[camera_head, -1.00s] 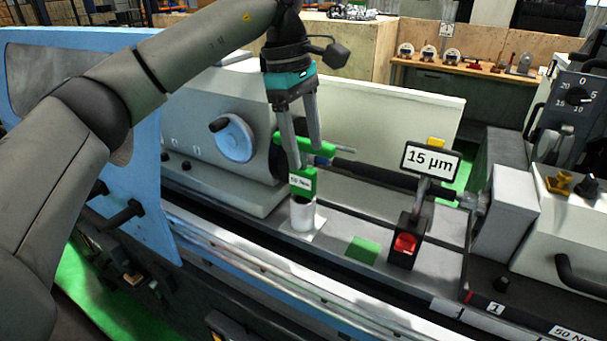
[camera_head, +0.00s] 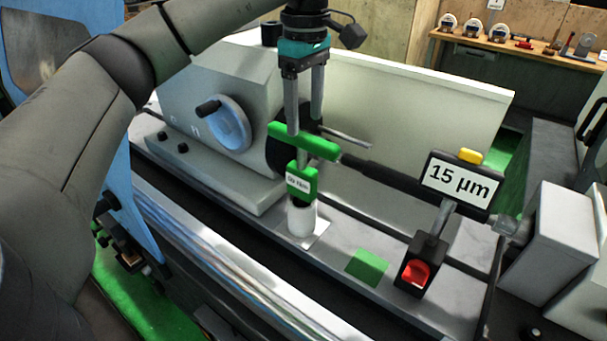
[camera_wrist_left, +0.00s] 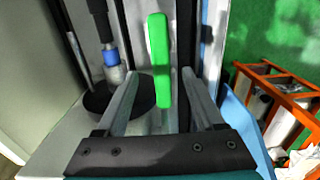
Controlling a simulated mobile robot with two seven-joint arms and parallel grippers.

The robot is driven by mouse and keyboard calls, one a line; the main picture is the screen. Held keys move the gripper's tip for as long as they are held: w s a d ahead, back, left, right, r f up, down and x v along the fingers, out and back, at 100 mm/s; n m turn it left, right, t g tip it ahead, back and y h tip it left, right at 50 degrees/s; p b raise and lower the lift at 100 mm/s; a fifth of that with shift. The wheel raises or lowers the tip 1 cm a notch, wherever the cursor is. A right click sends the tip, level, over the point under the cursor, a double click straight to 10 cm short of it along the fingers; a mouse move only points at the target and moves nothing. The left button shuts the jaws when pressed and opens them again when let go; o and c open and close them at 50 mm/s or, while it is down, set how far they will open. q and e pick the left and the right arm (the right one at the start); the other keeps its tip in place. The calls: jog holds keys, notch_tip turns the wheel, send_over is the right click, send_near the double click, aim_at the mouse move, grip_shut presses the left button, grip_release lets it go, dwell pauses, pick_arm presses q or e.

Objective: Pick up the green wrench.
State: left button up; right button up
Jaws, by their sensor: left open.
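The green wrench has a green crossbar handle (camera_head: 305,142) and, below it, a green block with a white label (camera_head: 302,181). It stands upright in a white cup-like holder (camera_head: 301,218) on the machine bed. My left gripper (camera_head: 305,128) is open, pointing down at the crossbar. In the left wrist view the crossbar (camera_wrist_left: 159,60) lies between the two spread fingers (camera_wrist_left: 160,73), with gaps visible on both sides. The wrench's lower part is hidden in the holder. My right gripper is not in view.
A dark shaft (camera_head: 392,181) runs behind the wrench to the right. A "15 µm" sign (camera_head: 459,180) stands to the right, above a red-lit dark box (camera_head: 416,272). A green pad (camera_head: 367,266) lies on the bed. A handwheel (camera_head: 229,128) is at left.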

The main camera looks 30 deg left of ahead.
aim_at(305, 134)
pick_arm(q)
notch_tip(305, 134, down, 5)
jog(key=shift+r, duration=0.1)
jog(key=shift+s+a+f, duration=0.15)
jog(key=shift+f, duration=2.55)
jog(key=shift+c, duration=0.3)
grip_shut()
jog(key=shift+r, duration=0.1)
